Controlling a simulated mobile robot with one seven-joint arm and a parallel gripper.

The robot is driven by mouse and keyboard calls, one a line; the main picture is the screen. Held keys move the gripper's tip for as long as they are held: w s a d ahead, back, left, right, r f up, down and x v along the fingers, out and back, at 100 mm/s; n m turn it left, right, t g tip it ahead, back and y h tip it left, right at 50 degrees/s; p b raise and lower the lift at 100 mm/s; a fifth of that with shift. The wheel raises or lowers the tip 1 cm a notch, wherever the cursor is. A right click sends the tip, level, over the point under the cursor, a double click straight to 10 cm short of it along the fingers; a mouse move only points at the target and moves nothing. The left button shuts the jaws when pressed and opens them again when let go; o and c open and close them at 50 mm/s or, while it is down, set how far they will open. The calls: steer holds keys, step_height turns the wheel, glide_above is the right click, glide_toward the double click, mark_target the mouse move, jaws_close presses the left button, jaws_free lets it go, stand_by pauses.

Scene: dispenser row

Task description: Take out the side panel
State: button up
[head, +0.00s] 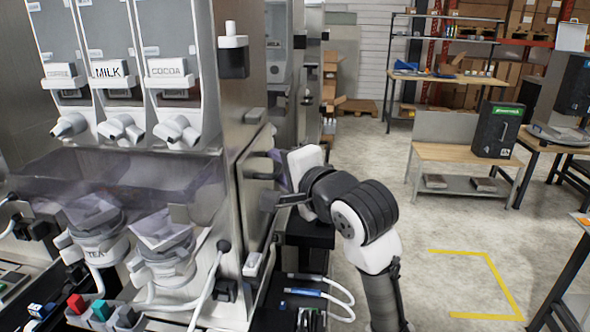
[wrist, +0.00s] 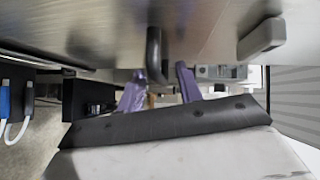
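The side panel (head: 252,225) is a brushed-metal plate on the right side of the drink dispenser. It fills the top of the wrist view (wrist: 100,28). A black bar handle (wrist: 154,55) sticks out from it; part of the handle shows in the head view (head: 262,165). My gripper (wrist: 159,90) is close to the panel. Its two purple fingers are apart, with the handle between them in the wrist view. I cannot tell how deep the handle sits between them. In the head view my wrist mostly hides the fingers.
A light grey latch-like block (wrist: 263,38) sits on the metal near the handle. Cables with white and blue plugs (head: 305,292) lie below the panel. Nozzles and hoses are at the dispenser's front. A wooden bench (head: 455,152) stands at the right, with open floor before it.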

steer(key=shift+w+a+f, duration=0.1)
steer(key=shift+w+a, duration=0.15)
steer(key=shift+w, duration=0.2)
jaws_close()
steer(key=shift+r, duration=0.2)
steer(key=shift+r+p, duration=0.35)
steer(key=shift+p, duration=0.25)
steer(key=shift+r+p, duration=1.25)
steer(key=shift+p, duration=0.15)
steer(key=shift+d+f, duration=0.1)
steer(key=shift+d, duration=0.05)
